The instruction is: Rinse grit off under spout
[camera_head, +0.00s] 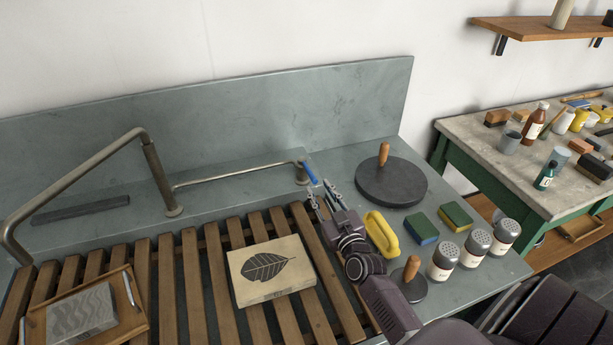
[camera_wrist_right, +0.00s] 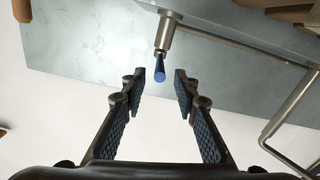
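A pale stone block with a dark leaf picture (camera_head: 270,268) lies flat on the wooden slats. The bent metal spout pipe (camera_head: 85,178) rises at the left and arches down to the front. A thin pipe (camera_head: 240,174) runs from its base to a valve with a blue lever (camera_head: 311,173). My right gripper (camera_head: 322,194) is open and empty just in front of the lever. In the right wrist view the blue lever (camera_wrist_right: 160,70) shows between the fingertips of the gripper (camera_wrist_right: 160,86), apart from both fingers. No water shows. My left gripper is not in view.
The slatted rack (camera_head: 190,270) bears a wooden tray (camera_head: 137,308) with a grey block (camera_head: 82,316). A large dark disc (camera_head: 391,186), a yellow handled tool (camera_head: 382,234), sponges (camera_head: 421,228), a small disc (camera_head: 414,290) and shakers (camera_head: 474,248) stand at the right.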

